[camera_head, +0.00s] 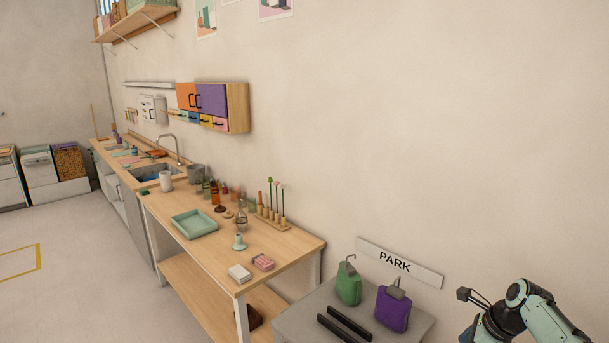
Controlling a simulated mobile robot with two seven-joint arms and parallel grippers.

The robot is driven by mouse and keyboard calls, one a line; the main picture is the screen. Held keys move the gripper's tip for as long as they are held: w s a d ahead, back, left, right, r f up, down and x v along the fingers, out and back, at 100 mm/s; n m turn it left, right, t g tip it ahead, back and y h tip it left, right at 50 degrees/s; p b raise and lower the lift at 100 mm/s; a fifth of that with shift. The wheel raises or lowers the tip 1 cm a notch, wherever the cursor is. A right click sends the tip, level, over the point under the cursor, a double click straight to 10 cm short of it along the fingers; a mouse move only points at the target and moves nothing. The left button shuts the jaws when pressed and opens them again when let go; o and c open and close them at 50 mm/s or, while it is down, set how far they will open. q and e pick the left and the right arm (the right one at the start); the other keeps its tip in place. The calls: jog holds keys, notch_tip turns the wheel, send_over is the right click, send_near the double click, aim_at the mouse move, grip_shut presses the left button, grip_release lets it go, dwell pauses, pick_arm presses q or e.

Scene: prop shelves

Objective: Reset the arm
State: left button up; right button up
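My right arm (545,318), mint green and black, comes in at the lower right corner, in front of the wall. A small dark block (463,294) on thin dark rods sticks out at its left end. I cannot make out two separate fingertips there, so whether the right gripper is open or shut does not show. Nothing held is visible at this arm. My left arm and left gripper are outside the picture.
A grey stand (300,318) left of my arm bears a green container (348,287) and a purple container (393,309) under a PARK sign (400,262). A wooden table (285,246) with a green tray (194,224) stands farther left. The floor (80,270) at left is clear.

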jog(key=w+a+f+n+g, duration=0.1)
jog(key=w+a+f+n, duration=0.2)
jog(key=f, duration=0.6)
jog(key=a+f+n, duration=0.3)
jog(key=a+f, duration=0.2)
jog(key=f, duration=0.4)
jog(key=s+a+f+n+g, duration=0.1)
jog(key=s+a+f+n, duration=0.4)
jog(key=f, duration=0.4)
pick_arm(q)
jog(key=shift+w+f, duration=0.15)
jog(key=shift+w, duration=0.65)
pick_arm(e)
jog(key=s+a+f+n, duration=0.6)
jog(key=s+a, duration=0.2)
jog(key=s, duration=0.3)
jog(key=s+a+f+n+g, duration=0.1)
jog(key=s+a+f+n, duration=0.4)
jog(key=s+a, duration=0.3)
jog(key=s+f, duration=0.1)
jog(key=s, duration=0.2)
jog(key=shift+s+a+n+y, duration=0.2)
jog(key=shift+a+n+y, duration=0.05)
jog(key=shift+n+y, duration=0.15)
